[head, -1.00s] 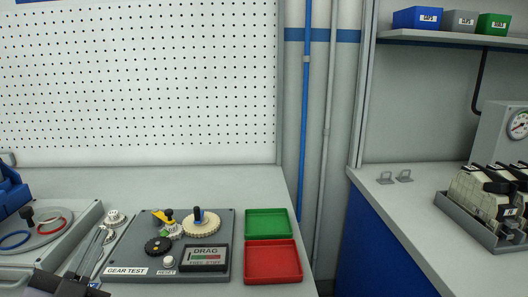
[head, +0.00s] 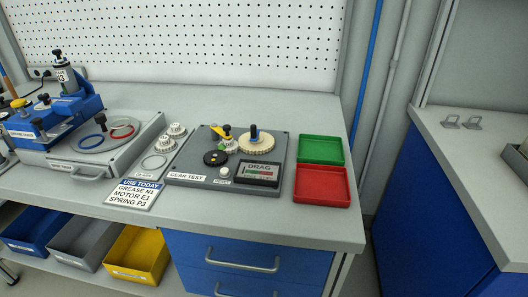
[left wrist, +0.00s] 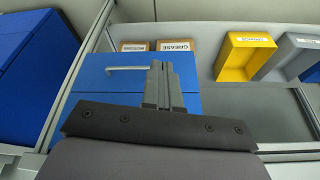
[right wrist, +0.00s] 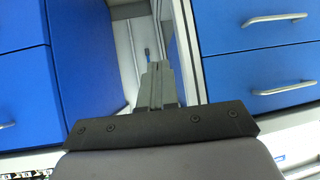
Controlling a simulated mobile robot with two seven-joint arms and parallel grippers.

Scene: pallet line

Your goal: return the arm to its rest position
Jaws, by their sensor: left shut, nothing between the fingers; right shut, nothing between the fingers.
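My left gripper (left wrist: 160,85) shows in the left wrist view with its fingers together and nothing between them. Beyond it are the blue drawer front and the lower shelf of the bench. My right gripper (right wrist: 156,84) shows in the right wrist view, also shut and empty, in front of blue cabinets and a pale gap between them. Neither gripper is in the head view. Neither is seen touching anything.
The bench holds the gear test board (head: 277,195), a green tray (head: 320,150), a red tray (head: 321,186), a blue fixture (head: 55,112) and a label card (head: 135,193). Below are blue drawers (head: 240,262) and a yellow bin (head: 137,256). A second counter (head: 470,150) stands right.

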